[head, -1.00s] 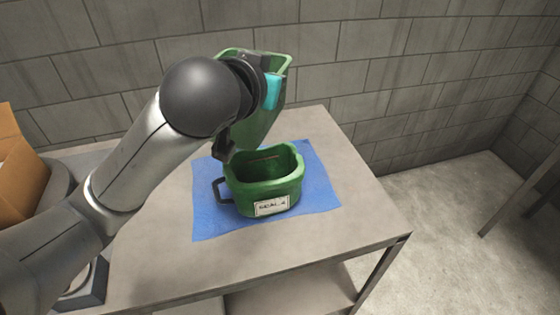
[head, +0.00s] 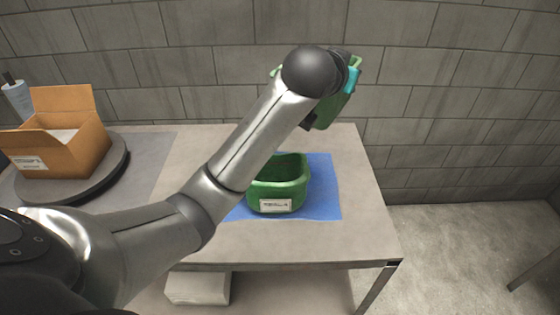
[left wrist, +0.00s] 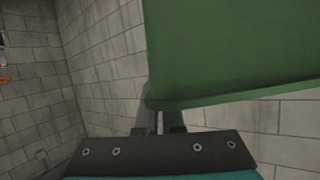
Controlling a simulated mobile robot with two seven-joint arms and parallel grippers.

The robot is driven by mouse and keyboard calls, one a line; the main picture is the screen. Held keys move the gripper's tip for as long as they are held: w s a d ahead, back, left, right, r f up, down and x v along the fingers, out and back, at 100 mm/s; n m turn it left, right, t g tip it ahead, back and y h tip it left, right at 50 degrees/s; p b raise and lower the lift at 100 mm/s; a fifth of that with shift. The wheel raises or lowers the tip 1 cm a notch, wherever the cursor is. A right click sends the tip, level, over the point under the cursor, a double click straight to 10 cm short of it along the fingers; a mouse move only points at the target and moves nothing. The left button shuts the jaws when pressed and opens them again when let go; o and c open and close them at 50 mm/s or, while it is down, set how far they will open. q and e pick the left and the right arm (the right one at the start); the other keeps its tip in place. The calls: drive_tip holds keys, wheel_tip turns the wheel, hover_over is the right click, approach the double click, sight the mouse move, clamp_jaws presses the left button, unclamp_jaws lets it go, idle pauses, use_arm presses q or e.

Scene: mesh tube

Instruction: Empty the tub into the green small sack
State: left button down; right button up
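A green tub (head: 331,110) is in my left gripper, raised above the far right side of the table and apart from the container below. It looks tilted; my arm covers part of it and its inside is hidden. In the left wrist view, the fingers of my left gripper (left wrist: 158,121) are closed on the tub's edge, and its green wall (left wrist: 235,50) fills the upper right. The green small sack (head: 293,190), an open container with a white label, stands upright on a blue mat (head: 324,180). My forearm covers its left side. My right gripper is out of view.
An open cardboard box (head: 78,150) sits on a dark round stand (head: 118,165) at the table's left. A bottle (head: 16,96) stands behind it. A block wall rises behind the table (head: 355,228). Bare tabletop lies in front of and right of the mat.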

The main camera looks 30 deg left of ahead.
use_arm(q)
drive_tip(key=w+p, duration=0.1)
drive_tip(key=w, duration=0.1)
drive_tip(key=w+a+p, duration=0.1)
drive_tip(key=w+p, duration=0.1)
drive_tip(key=w+f+p, duration=0.1)
drive_tip(key=w, duration=0.1)
drive_tip(key=shift+w+a+p, duration=0.3)
drive_tip(key=shift+a+p, duration=0.05)
drive_tip(key=shift+a, duration=0.05)
drive_tip(key=d+f+p, duration=0.1)
drive_tip(key=d+f, duration=0.2)
drive_tip(key=f, duration=0.4)
drive_tip(key=d+f+p, duration=0.2)
drive_tip(key=d+f, duration=0.2)
drive_tip(key=f, duration=0.2)
drive_tip(key=d+f+m+h+p, duration=0.1)
drive_tip(key=d+f, duration=0.2)
drive_tip(key=f, duration=0.4)
drive_tip(key=shift+d+f, duration=0.2)
drive_tip(key=shift+f, duration=0.1)
drive_tip(key=s+a+r+n+t+h+p, duration=0.2)
drive_tip(key=a+r, duration=0.5)
drive_tip(key=r, duration=0.4)
drive_tip(key=shift+s+n+t+h+p, duration=0.35)
drive_tip(key=shift+s+n+p, duration=0.35)
drive_tip(key=shift+n+p, duration=0.5)
